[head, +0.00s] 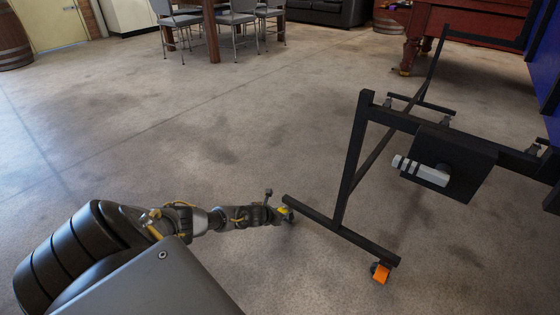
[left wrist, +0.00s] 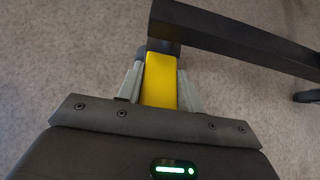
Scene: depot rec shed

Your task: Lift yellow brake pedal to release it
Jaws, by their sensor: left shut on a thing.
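The yellow brake pedal (left wrist: 160,80) is on a caster at the end of the black frame's foot. In the left wrist view it lies between the two grey fingers of my left gripper (left wrist: 156,82), which is shut on it. In the head view my left arm reaches down to the floor, and a bit of the yellow pedal (head: 283,211) shows at the gripper (head: 280,213). Most of the caster wheel is hidden by the pedal and the gripper. My right gripper is not in view.
The black wheeled frame (head: 350,160) stands to the right, with a grey handle (head: 425,174) on a dark panel. An orange pedal (head: 381,273) is on the near caster. Chairs (head: 238,22) and a red-brown table (head: 470,18) are farther back. The concrete floor (head: 150,120) at left is clear.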

